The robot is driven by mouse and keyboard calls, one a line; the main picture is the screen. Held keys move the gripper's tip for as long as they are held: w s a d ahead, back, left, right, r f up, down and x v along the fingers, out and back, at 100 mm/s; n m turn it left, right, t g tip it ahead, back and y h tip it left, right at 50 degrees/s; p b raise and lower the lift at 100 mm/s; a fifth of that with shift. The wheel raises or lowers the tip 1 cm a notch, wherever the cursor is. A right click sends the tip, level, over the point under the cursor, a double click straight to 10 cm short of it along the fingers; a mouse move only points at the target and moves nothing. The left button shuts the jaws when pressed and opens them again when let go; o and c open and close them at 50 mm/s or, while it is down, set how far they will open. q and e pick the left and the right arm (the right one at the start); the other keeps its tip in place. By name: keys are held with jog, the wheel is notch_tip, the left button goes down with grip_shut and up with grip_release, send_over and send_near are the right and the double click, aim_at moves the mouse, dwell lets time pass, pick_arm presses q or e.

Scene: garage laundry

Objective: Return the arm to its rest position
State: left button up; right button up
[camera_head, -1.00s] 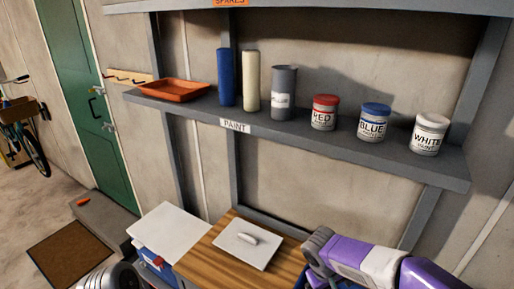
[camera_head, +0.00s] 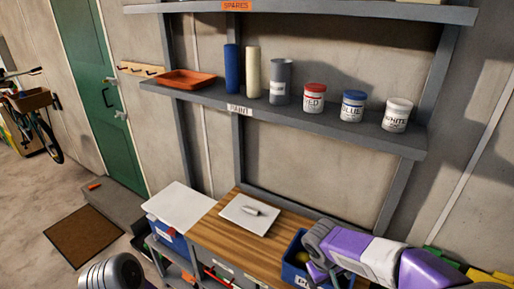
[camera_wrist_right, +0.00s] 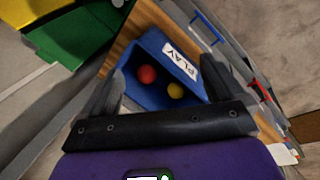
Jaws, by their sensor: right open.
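My right arm (camera_head: 375,255) comes in from the lower right, purple and white, over the right end of the wooden workbench. My right gripper (camera_wrist_right: 160,85) is open in the wrist view, with nothing between its fingers. Beyond the fingers is a blue bin (camera_wrist_right: 143,62) labelled PLAY, holding a red ball (camera_wrist_right: 147,75) and a yellow ball (camera_wrist_right: 175,90). The bin (camera_head: 291,270) also shows in the head view, partly hidden by my arm. My left gripper is not in view.
Above, the grey shelf (camera_head: 220,104) holds an orange tray (camera_head: 186,79), several rolls and paint cans. Green and yellow pieces (camera_head: 440,257) lie at right.

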pick_arm(q)
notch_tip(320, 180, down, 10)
jog(key=b, duration=0.9)
jog(key=shift+b, duration=0.4)
pick_arm(e)
jog(key=s+a+f+m+y, duration=0.2)
jog(key=s+f, duration=0.3)
jog(key=f, duration=0.8)
jog(key=s+a+f+m+y, duration=0.2)
jog(key=s+a+f+y, duration=0.1)
jog(key=f, duration=1)
jog(key=s+a+f+m+y, duration=0.2)
jog(key=s+a+f, duration=0.3)
jog(key=f, duration=0.8)
jog(key=s, duration=0.2)
jog(key=shift+s, duration=0.3)
